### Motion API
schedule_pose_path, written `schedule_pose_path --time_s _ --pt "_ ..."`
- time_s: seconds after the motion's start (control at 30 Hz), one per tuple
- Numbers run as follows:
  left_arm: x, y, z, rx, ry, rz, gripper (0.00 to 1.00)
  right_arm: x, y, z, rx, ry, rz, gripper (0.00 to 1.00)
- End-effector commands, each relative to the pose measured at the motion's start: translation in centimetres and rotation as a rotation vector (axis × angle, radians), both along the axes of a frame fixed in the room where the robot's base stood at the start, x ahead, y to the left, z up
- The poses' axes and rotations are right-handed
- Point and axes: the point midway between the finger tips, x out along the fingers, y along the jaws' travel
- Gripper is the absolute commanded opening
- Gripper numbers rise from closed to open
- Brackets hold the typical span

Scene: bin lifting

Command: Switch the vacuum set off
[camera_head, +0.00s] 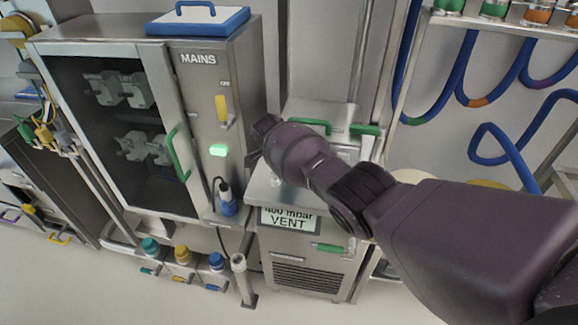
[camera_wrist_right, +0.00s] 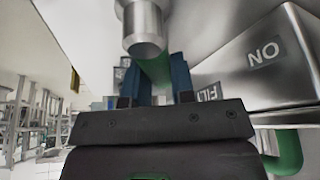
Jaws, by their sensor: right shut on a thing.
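The vacuum set is a steel unit (camera_head: 265,250) at the middle of the head view. Its label (camera_head: 289,219) reads "400 mbar VENT". Green handles (camera_head: 364,130) show behind my right arm. My right gripper (camera_wrist_right: 159,80) shows in the right wrist view, its blue fingers shut on a green part (camera_wrist_right: 156,67) below a steel cylinder (camera_wrist_right: 143,28). I cannot tell whether this part is a lever or a handle. In the head view my arm hides the fingers and the part. My left gripper is not in view.
Left of the vacuum set stands a steel cabinet marked MAINS (camera_head: 198,58), with a yellow lever (camera_head: 221,108), a lit green lamp (camera_head: 218,150) and a blue plug (camera_head: 228,203). Blue hoses (camera_head: 471,58) hang at the right. A short post (camera_head: 243,280) stands on the floor in front.

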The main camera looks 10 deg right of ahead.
Motion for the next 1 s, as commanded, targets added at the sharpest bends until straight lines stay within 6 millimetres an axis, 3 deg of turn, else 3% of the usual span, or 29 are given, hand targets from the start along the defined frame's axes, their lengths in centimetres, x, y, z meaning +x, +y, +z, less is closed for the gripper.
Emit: schedule_pose_path --time_s 0.5,1.0 --pt "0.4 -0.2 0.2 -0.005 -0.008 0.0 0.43 -2.0 0.2 -0.1 0.0 0.003 -0.403 0.0" --pt "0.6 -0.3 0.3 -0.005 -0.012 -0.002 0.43 -2.6 0.3 0.0 -0.001 0.002 -0.524 0.0"
